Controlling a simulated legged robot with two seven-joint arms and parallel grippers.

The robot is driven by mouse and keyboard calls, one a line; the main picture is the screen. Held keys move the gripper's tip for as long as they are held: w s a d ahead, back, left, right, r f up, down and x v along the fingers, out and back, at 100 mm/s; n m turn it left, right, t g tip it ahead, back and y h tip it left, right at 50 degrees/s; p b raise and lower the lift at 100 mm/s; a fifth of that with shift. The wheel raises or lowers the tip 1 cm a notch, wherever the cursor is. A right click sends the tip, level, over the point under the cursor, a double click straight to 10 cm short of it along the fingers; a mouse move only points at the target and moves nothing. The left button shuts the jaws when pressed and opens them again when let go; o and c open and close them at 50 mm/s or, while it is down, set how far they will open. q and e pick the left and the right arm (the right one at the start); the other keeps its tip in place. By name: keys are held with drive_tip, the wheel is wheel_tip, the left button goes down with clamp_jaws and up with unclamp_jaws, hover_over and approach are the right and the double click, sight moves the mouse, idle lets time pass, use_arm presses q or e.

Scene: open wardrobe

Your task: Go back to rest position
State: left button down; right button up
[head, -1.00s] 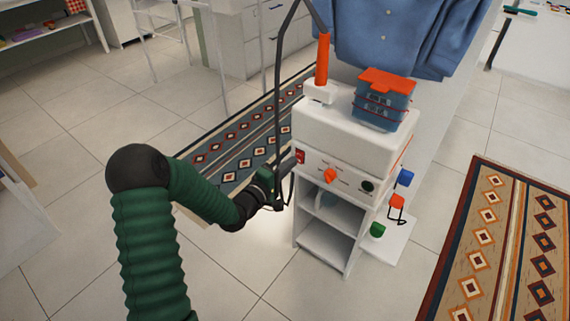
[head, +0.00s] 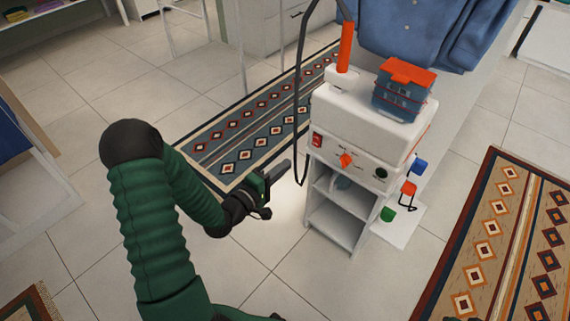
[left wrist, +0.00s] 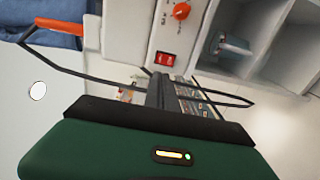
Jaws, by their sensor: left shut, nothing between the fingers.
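My left gripper (head: 283,172) is shut and empty in the head view, out to the left of the white steamer unit (head: 365,125) and apart from it. In the left wrist view my left gripper (left wrist: 168,92) points toward the unit's front, with the red switch (left wrist: 165,58) and the orange knob (left wrist: 181,8) beyond it. The dark hose (head: 303,95) hangs down between the gripper and the unit in the head view. My right gripper is not in view.
A blue shirt (head: 425,30) hangs behind the unit. A blue container with an orange lid (head: 404,92) sits on top, beside an orange handle (head: 345,47). Patterned rugs lie behind (head: 235,140) and at right (head: 500,250).

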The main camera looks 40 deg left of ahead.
use_arm(q)
drive_tip(key=s+d+f+m+g+y, duration=0.1)
drive_tip(key=d+f+m+g, duration=0.55)
drive_tip(key=m, duration=0.25)
drive_tip(key=s+d+r+m+g, duration=0.2)
drive_tip(key=s+d+m+g, duration=0.2)
drive_tip(key=s, duration=0.3)
drive_tip(key=s+d+r+m+g, duration=0.1)
drive_tip(key=s+d+m+g, duration=0.35)
drive_tip(key=s, duration=0.35)
drive_tip(key=w+p+v, duration=0.3)
drive_tip(key=p+v, duration=1.1)
drive_tip(key=w+d+r+p+v, duration=0.1)
drive_tip(key=w+p+v, duration=0.2)
drive_tip(key=p+v, duration=1.1)
drive_tip(key=shift+s+d+r+y+p, duration=0.25)
drive_tip(key=shift+d+r+y+p, duration=0.1)
drive_tip(key=shift+r+p, duration=0.25)
drive_tip(key=shift+n, duration=0.25)
